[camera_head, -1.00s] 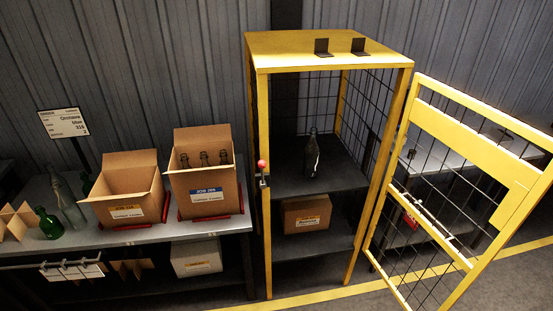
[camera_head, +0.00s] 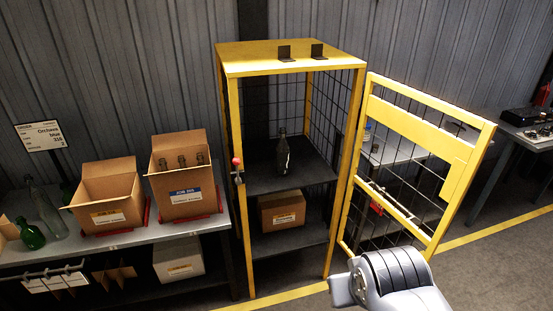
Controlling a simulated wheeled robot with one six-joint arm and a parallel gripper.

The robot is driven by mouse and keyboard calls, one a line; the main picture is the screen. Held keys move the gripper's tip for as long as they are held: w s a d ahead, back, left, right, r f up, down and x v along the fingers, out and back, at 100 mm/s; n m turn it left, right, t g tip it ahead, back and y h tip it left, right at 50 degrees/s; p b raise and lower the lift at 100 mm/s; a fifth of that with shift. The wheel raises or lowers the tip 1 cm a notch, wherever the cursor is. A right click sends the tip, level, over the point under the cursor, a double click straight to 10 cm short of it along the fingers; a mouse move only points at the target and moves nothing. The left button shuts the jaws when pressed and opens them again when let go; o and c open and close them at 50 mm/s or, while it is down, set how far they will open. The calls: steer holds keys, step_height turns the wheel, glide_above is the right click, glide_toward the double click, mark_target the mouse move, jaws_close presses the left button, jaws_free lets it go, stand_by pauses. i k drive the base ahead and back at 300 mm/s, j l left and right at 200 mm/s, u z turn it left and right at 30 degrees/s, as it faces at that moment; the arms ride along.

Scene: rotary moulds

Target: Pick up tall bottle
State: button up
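A dark bottle (camera_head: 282,154) stands upright on the upper shelf of the yellow cage cabinet (camera_head: 291,61), whose door (camera_head: 413,127) is open to the right. A tall pale bottle (camera_head: 46,208) stands at the left end of the grey bench, beside a shorter green bottle (camera_head: 30,234). Several dark bottles (camera_head: 185,162) stand in the box marked with a blue label (camera_head: 185,196). Which of these is the tall bottle I cannot tell. Part of my arm shows at the lower right, in front of the door; my gripper's fingers are not visible.
An open carton (camera_head: 107,197) with a yellow label stands on the bench (camera_head: 145,237). A closed box (camera_head: 281,211) sits on the cabinet's lower shelf. A sign (camera_head: 41,136) stands behind the bench. Another table (camera_head: 530,133) is at the far right. Floor is clear before the cabinet.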

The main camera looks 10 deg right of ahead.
mark_target(282, 147)
steer(key=i+j, duration=0.1)
steer(key=i, duration=0.35)
steer(key=i+j+z, duration=0.15)
steer(key=i, duration=0.3)
steer(key=i+j, duration=0.2)
steer(key=i, duration=0.25)
steer(key=i+j+z, duration=0.1)
steer(key=i, duration=0.35)
